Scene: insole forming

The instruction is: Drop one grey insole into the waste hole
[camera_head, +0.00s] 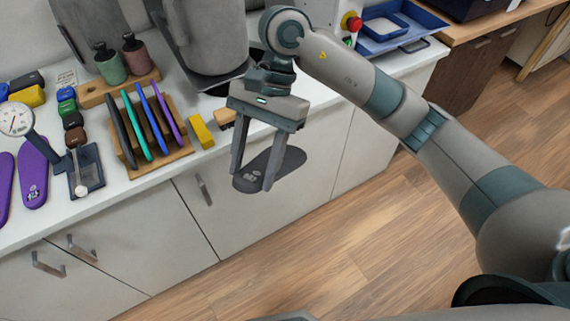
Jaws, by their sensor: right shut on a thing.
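A dark grey insole (284,163) hangs in my right gripper (252,179), whose two fingers are shut on it. Gripper and insole are in front of the white counter's front edge, over the cabinet doors. A wooden rack (183,150) on the counter holds another dark grey insole (121,131) upright, beside teal, blue and purple ones. I cannot make out a waste hole in this view. My left gripper is not in view.
A yellow block (201,131) lies right of the rack. A dial gauge (17,119) and purple insoles (33,172) are at the left. Grey machines (205,45) stand behind. A blue tray (412,29) sits at the back right. The wooden floor (400,235) is clear.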

